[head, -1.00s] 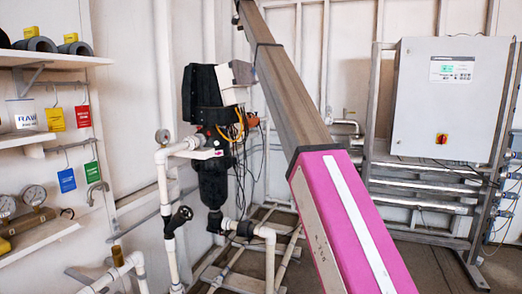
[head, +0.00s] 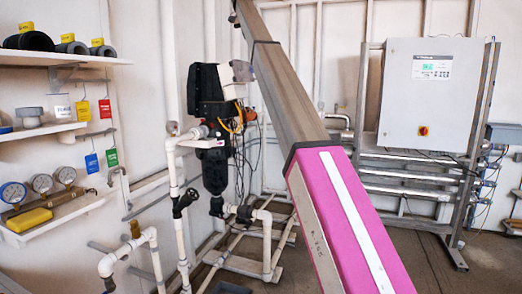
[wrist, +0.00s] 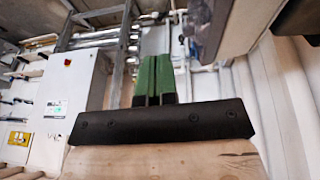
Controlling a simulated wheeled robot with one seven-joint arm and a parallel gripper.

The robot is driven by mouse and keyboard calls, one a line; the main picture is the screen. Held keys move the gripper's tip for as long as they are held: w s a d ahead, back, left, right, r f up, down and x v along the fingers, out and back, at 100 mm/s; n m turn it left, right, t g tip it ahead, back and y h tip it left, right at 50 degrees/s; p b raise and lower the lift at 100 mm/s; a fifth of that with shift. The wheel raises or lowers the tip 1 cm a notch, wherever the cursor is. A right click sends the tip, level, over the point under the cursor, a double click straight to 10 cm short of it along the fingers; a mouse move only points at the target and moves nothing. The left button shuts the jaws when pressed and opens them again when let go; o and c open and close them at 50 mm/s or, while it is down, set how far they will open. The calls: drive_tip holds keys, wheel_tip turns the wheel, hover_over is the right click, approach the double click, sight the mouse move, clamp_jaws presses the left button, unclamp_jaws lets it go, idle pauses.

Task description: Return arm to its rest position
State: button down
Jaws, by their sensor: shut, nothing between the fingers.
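My gripper (wrist: 154,78) shows in the wrist view, with its two green fingers together and nothing between them. A dark mounting bar sits behind the fingers. In the head view my arm rises from the lower right toward the top centre, with a pink section near the camera and a brownish-grey section beyond. The gripper itself is not visible in the head view. The fingers appear clear of the grey control cabinet (wrist: 77,98), which stands to their left in the wrist view.
The control cabinet (head: 428,95) hangs on a metal frame at right. A black pump unit (head: 212,130) with white pipes (head: 178,225) stands left of my arm. Shelves (head: 62,58) with gauges (head: 40,184) and coloured tags line the left wall. Bare floor (head: 440,275) shows at right.

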drive_tip(key=s+d+f+n, duration=0.1)
drive_tip(key=s+d+f, duration=0.35)
drive_tip(key=f, duration=1.55)
drive_tip(key=s+d+f+n+g, duration=0.1)
drive_tip(key=s+d+f, duration=0.3)
drive_tip(key=f, duration=1.6)
drive_tip(key=s+d+f, duration=0.2)
drive_tip(key=d+f, duration=0.3)
drive_tip(key=f, duration=1.5)
drive_tip(key=s+d+f+n+g+y, duration=0.1)
drive_tip(key=s+d+f, duration=0.2)
drive_tip(key=s+f, duration=0.75)
drive_tip(key=s+d+f, duration=0.4)
drive_tip(key=s+f, duration=0.5)
drive_tip(key=f, duration=0.2)
drive_tip(key=s+d+f+n+g+y, duration=0.1)
drive_tip(key=s+d+f, duration=0.2)
drive_tip(key=s+f, duration=0.7)
drive_tip(key=s+d+f, duration=0.1)
drive_tip(key=s+f, duration=0.2)
drive_tip(key=s, duration=0.4)
drive_tip(key=s+d+f, duration=0.1)
drive_tip(key=s+f, duration=0.2)
drive_tip(key=s, duration=0.4)
drive_tip(key=shift+s+d+f, duration=0.25)
drive_tip(key=shift+s, duration=0.1)
